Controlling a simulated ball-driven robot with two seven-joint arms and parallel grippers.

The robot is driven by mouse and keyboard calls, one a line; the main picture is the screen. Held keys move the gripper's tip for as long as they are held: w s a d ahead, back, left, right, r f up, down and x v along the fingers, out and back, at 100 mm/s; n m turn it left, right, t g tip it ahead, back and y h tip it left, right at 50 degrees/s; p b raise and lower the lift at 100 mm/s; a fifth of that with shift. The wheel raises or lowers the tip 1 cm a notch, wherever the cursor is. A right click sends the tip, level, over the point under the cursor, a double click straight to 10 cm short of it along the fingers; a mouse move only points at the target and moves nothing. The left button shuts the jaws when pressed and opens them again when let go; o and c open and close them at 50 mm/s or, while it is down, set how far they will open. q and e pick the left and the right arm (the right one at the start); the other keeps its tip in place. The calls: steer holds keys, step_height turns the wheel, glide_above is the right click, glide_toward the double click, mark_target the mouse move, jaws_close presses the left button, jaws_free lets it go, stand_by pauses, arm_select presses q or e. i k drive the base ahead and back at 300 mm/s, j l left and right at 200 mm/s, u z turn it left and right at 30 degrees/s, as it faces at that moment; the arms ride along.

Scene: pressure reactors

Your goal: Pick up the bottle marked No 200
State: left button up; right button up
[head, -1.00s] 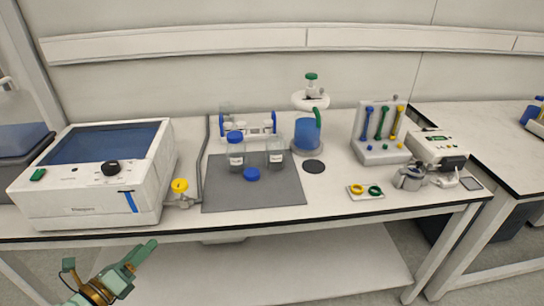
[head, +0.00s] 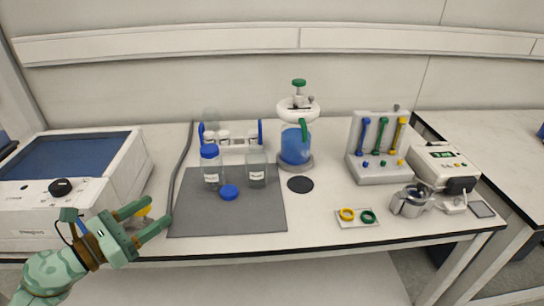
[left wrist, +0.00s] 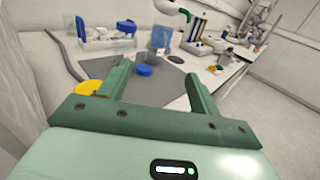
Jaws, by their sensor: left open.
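A clear bottle with a blue cap (head: 211,170) stands upright on a grey mat (head: 240,222) in the head view. An uncapped clear bottle (head: 257,172) stands just right of it. Both have white labels too small to read, so I cannot tell which is No 200. A loose blue cap (head: 229,193) lies on the mat in front of them; it also shows in the left wrist view (left wrist: 144,70). My left gripper (head: 157,213) is open and empty, left of the mat and apart from both bottles. Its spread fingers also show in the left wrist view (left wrist: 156,80).
A rack with blue ends (head: 230,136) holds small vials behind the bottles. A reactor with blue contents (head: 295,142) stands right of them. The mat's front is clear.

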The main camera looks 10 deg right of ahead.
mark_target(256, 159)
steer(key=i+l, duration=0.85)
steer(key=l+z, duration=0.05)
steer(key=l, duration=0.05)
